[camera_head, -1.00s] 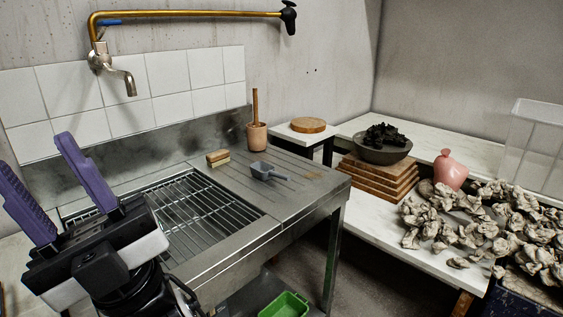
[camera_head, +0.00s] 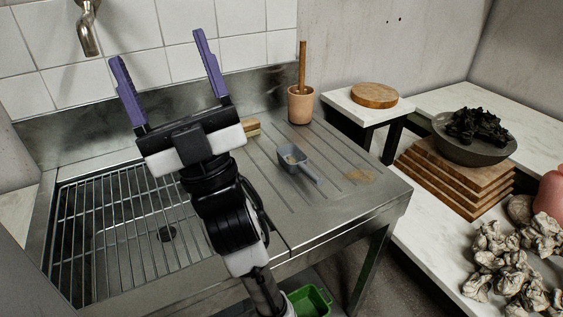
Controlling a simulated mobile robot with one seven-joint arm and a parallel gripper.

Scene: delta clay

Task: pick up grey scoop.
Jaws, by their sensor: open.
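The grey scoop (camera_head: 295,160) lies on the ridged metal drainboard (camera_head: 335,158), right of the sink. Its bowl faces up with something pale inside, and its handle points to the lower right. My gripper (camera_head: 158,48) is raised at the left of the scoop in the picture, with its two purple fingers wide apart and nothing between them. It is apart from the scoop.
A wooden brush (camera_head: 251,128) lies partly hidden behind my gripper. A clay pot with a pestle (camera_head: 301,103) stands at the drainboard's back edge. A wire rack (camera_head: 115,235) covers the sink. Stacked boards (camera_head: 455,180) with a grey bowl (camera_head: 468,150) stand to the right.

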